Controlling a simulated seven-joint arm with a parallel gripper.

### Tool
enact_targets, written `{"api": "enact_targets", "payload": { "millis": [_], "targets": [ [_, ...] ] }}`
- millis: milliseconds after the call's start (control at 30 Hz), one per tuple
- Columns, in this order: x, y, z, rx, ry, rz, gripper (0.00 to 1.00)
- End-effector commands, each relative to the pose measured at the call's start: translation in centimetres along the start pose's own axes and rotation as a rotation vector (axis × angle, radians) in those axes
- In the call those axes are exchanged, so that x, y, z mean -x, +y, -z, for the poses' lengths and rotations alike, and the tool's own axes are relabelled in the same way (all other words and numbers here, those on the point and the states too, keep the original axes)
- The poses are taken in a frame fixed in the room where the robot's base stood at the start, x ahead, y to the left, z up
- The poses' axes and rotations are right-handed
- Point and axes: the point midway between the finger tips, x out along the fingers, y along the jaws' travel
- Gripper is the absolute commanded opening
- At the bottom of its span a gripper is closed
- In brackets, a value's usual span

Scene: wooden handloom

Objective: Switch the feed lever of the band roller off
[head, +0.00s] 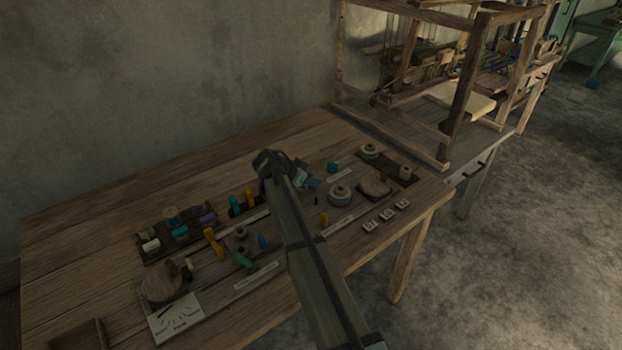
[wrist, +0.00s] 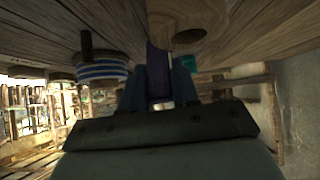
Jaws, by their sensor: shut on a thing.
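My gripper (head: 305,180) is over the middle of the board on the table, with its fingers low among the parts. In the wrist view my gripper (wrist: 158,82) is shut on a purple upright piece (wrist: 158,68), which looks like the feed lever. In the head view the arm and fingers hide this piece, and its on or off position cannot be read. A blue-and-white striped roll (wrist: 101,68) sits left of the fingers in the wrist view. In the head view a pale round roll (head: 340,193) is just right of the gripper.
Coloured pegs and levers (head: 180,226) crowd the board's left part. A second round roll (head: 370,150), a brown rounded block (head: 376,187) and several small white tiles (head: 387,214) are at right. A wooden loom frame (head: 459,100) stands behind. The table's left part (head: 80,230) is mostly bare.

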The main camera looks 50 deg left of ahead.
Motion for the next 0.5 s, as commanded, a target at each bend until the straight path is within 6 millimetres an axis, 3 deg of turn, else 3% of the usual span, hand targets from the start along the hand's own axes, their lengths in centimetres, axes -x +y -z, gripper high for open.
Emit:
{"api": "enact_targets", "payload": {
  "millis": [433, 467, 500],
  "targets": [
    [0.03, -0.04, 0.0, 0.0, 0.01, 0.001, 0.0],
    [0.03, -0.03, -0.01, 0.0, 0.01, 0.001, 0.33],
    [0.03, -0.03, -0.01, 0.0, 0.01, 0.001, 0.37]
  ]
}}
